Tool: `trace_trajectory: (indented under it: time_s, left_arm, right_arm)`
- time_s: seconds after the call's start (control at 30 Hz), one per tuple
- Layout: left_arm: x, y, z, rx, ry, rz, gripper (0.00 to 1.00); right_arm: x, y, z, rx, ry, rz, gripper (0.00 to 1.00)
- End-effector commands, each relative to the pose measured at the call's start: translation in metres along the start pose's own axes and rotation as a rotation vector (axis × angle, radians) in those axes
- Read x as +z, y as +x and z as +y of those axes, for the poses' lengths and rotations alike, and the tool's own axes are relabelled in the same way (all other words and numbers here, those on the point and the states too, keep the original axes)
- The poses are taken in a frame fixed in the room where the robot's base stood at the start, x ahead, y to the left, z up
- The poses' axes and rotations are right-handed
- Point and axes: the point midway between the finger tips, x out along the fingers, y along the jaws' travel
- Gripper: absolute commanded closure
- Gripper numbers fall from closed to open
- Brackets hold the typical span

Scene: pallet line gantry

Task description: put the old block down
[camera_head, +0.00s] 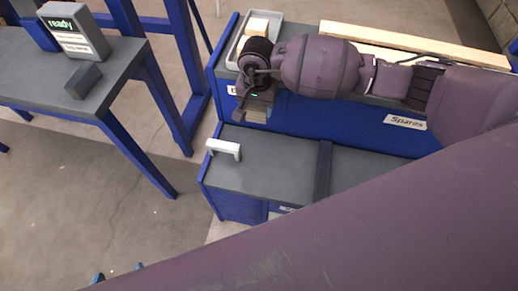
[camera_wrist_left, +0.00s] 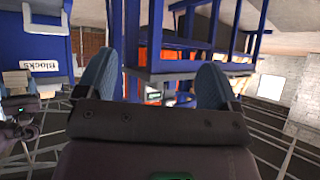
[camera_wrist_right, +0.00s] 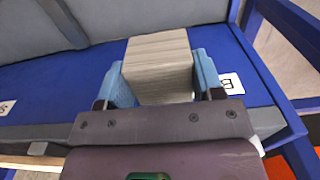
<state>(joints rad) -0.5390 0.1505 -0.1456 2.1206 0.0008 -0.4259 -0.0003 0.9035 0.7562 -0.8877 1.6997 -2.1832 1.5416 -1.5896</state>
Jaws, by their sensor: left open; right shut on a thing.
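My right gripper (camera_head: 250,105) hangs over the blue front of the raised bench and is shut on a pale, layered-looking block. In the right wrist view this block (camera_wrist_right: 158,68) sits between the two blue fingers of the right gripper (camera_wrist_right: 165,80). In the head view the block is mostly hidden by the gripper. My left gripper (camera_head: 118,273) shows only its blue fingertips at the bottom edge. In the left wrist view the left gripper (camera_wrist_left: 163,85) is open, with nothing between its fingers.
A grey tray (camera_head: 237,52) with pale blocks (camera_head: 258,26) stands on the raised bench. A lower grey top (camera_head: 270,165) has a white handle (camera_head: 223,149). A side table (camera_head: 105,95) carries a "ready" screen (camera_head: 75,30) and a dark box (camera_head: 83,80). A "Spares" label (camera_head: 405,122) marks the bench front.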

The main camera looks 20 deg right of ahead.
Motion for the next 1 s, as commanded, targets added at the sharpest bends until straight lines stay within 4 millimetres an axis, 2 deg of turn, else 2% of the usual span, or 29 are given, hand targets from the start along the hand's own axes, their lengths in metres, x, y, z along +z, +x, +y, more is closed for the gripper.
trace_trajectory:
  time_s: [0.03,0.17,0.5,0.63,0.87,1.0]
  left_arm:
    - [0.009,0.001,0.001,0.0,-0.003,-0.015,0.13]
    - [0.018,0.003,0.002,0.001,-0.005,-0.033,0.13]
    - [0.019,0.015,0.001,0.006,0.008,-0.027,0.13]
    - [0.021,0.015,-0.002,0.006,0.019,-0.031,0.13]
    - [0.024,0.016,-0.003,0.005,0.02,-0.037,0.13]
    - [0.032,0.018,-0.001,0.007,0.018,-0.051,0.13]
  right_arm:
    - [0.002,0.017,0.001,0.005,0.002,-0.009,0.67]
    - [0.003,0.047,0.002,0.007,0.002,-0.011,0.67]
    - [0.003,0.119,0.002,0.006,0.003,-0.011,0.67]
    - [0.003,0.137,0.001,0.004,0.002,-0.008,0.67]
    - [0.002,0.146,0.001,0.002,0.002,-0.004,0.67]
    - [0.003,0.163,0.001,0.004,0.003,-0.007,0.67]
